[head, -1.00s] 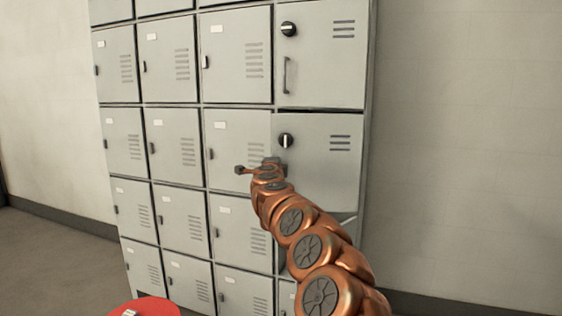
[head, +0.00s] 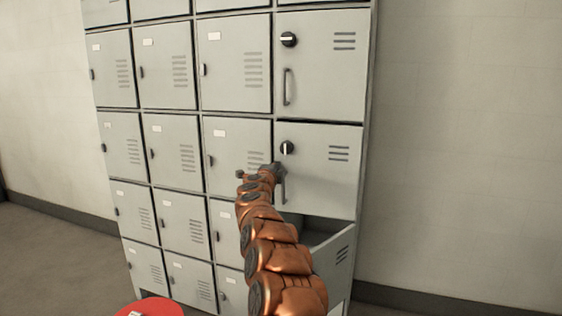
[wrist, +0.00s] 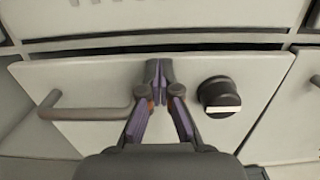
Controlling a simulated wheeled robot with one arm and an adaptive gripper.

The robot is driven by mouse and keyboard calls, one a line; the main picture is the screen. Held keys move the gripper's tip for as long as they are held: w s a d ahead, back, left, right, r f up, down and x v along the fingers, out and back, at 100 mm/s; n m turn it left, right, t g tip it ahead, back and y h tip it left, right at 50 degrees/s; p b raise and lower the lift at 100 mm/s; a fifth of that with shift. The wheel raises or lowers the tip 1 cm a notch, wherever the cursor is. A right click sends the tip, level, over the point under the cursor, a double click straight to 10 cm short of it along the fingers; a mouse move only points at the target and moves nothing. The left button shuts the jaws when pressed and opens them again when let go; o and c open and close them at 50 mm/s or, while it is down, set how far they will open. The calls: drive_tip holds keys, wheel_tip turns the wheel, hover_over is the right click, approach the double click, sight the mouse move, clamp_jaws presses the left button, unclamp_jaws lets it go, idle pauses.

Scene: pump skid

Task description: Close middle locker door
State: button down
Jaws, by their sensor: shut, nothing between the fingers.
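The middle locker door (head: 325,180) is the grey panel in the right column, below another knobbed door. It has a black round knob (head: 287,148) with a white mark, and a bar handle (head: 283,188) partly behind my gripper. It looks nearly flush with the frame, with a thin dark line along its top. In the wrist view the door (wrist: 75,75) fills the middle, with the handle (wrist: 85,112) left and the knob (wrist: 221,97) right. My gripper (wrist: 157,68) is shut and empty, its tips at the door's edge between them; contact is unclear. It also shows in the head view (head: 275,169).
Below, a lower door (head: 336,262) stands open, showing its compartment (head: 305,228). The upper knobbed door (head: 325,65) is shut. Smaller shut lockers (head: 237,62) fill the left columns. A red round object (head: 150,307) is at the bottom left. The wall at right is bare.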

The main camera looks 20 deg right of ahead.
drive_tip(key=p+x, duration=0.1)
drive_tip(key=p, duration=0.1)
drive_tip(key=shift+w+d+r+p, duration=0.1)
drive_tip(key=shift+w+p, duration=0.25)
drive_tip(key=shift+d+r, duration=0.1)
drive_tip(key=shift+r, duration=0.05)
drive_tip(key=shift+s+b, duration=0.1)
drive_tip(key=shift+b, duration=0.35)
